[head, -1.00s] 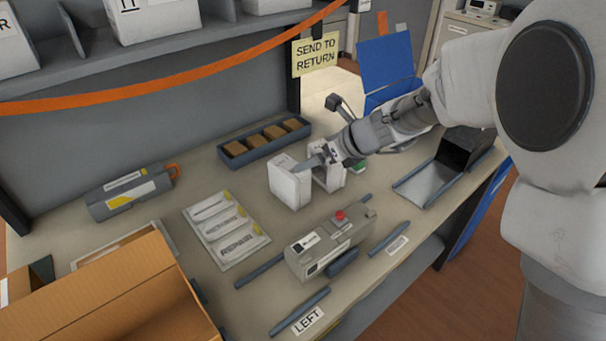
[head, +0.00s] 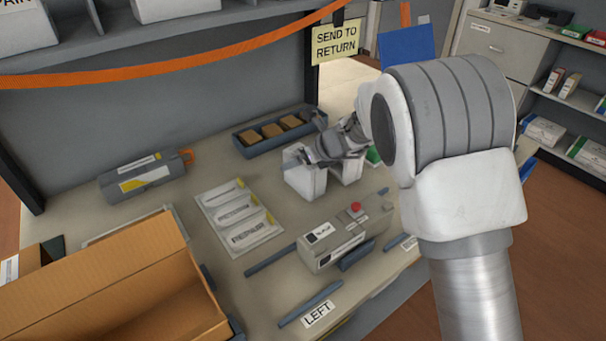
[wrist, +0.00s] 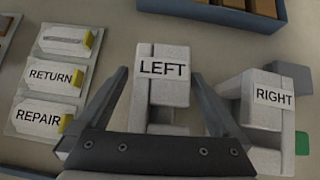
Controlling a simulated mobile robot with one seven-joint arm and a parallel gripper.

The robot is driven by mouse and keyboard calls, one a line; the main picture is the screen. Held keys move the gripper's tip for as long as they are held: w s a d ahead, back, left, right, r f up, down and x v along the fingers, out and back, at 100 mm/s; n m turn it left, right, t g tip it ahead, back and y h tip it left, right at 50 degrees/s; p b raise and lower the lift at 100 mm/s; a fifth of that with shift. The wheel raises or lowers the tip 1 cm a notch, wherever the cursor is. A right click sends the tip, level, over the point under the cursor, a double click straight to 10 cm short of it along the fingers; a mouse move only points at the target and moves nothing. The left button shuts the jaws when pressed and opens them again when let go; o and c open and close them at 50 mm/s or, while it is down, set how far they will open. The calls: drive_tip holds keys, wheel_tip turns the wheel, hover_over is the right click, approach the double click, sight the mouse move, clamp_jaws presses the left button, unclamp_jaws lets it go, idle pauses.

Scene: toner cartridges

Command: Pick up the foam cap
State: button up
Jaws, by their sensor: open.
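Two white foam caps stand side by side on the bench. The one labelled LEFT (wrist: 162,98) is in the middle of the wrist view, and the one labelled RIGHT (wrist: 272,112) is to its right. In the head view the left-hand cap (head: 304,184) is partly covered by my gripper (head: 306,155), and the other cap (head: 349,171) stands just right of it. My gripper is open. In the wrist view its fingers (wrist: 161,76) appear on either side of the LEFT cap, with gaps on both sides. I cannot tell how far above it they are.
A blue tray of brown blocks (head: 239,140) lies behind the caps. A label board (head: 272,238) is to the left, a grey machine with a red button (head: 342,238) in front. An open cardboard box (head: 105,282) fills the near left. A toner cartridge (head: 146,177) lies farther left.

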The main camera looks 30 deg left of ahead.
drive_tip(key=shift+x, duration=0.75)
drive_tip(key=shift+c, duration=0.3)
drive_tip(key=c, duration=1.2)
wheel_tip(320, 180, up, 10)
drive_tip(key=p, duration=0.3)
drive_tip(key=shift+f+p, duration=0.15)
drive_tip(key=shift+p, duration=0.25)
drive_tip(key=shift+c, duration=0.2)
drive_tip(key=shift+d, duration=0.15)
